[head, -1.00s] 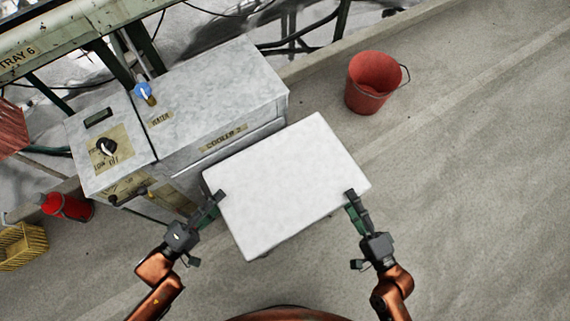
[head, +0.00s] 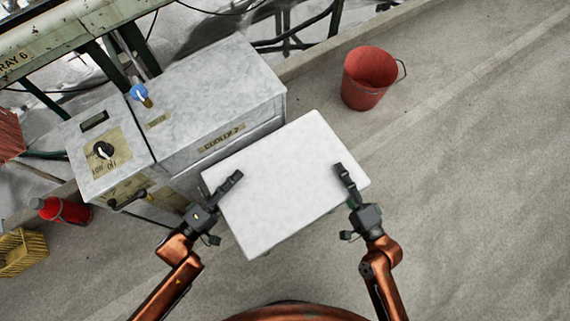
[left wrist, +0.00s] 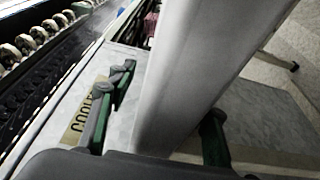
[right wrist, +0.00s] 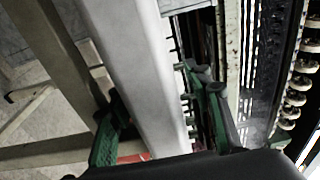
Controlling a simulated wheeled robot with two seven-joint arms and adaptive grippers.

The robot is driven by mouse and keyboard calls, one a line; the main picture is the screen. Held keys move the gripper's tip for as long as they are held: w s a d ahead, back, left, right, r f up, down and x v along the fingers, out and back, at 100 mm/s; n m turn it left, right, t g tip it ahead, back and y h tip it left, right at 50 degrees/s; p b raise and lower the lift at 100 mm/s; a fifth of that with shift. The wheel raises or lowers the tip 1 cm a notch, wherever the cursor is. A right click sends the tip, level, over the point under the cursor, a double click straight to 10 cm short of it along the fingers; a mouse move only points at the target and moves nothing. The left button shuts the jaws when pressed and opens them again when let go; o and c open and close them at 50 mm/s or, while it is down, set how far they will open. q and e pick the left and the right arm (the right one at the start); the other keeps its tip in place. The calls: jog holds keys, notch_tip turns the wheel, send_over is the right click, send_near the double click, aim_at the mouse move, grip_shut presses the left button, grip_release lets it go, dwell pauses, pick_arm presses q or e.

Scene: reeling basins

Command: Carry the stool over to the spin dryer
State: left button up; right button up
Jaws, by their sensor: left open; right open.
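The stool has a white rectangular top (head: 288,190) in the middle of the head view, with its legs mostly hidden below. My left gripper (head: 231,182) reaches over the top's left edge, and my right gripper (head: 344,178) reaches over its right edge. In the left wrist view the white slab (left wrist: 190,70) lies between the parted fingers. In the right wrist view the slab (right wrist: 133,75) also lies between parted fingers. Both grippers are open around the top's edges, and I cannot tell whether the fingers touch it. I see nothing identifiable as a spin dryer.
A grey machine labelled cooler 2 (head: 215,95) stands close to the stool's upper left. A red bucket (head: 366,80) is on the floor beyond the stool. A red extinguisher (head: 62,210) and yellow crate (head: 22,252) are at left. The floor at right is clear.

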pick_arm(q)
jog(key=shift+w+d, duration=0.35)
pick_arm(e)
jog(key=shift+w+a, duration=0.2)
jog(key=shift+w, duration=0.25)
pick_arm(q)
grip_shut()
pick_arm(e)
grip_shut()
pick_arm(q)
jog(key=shift+f, duration=0.1)
jog(key=shift+r, duration=0.4)
pick_arm(e)
jog(key=shift+r, duration=0.35)
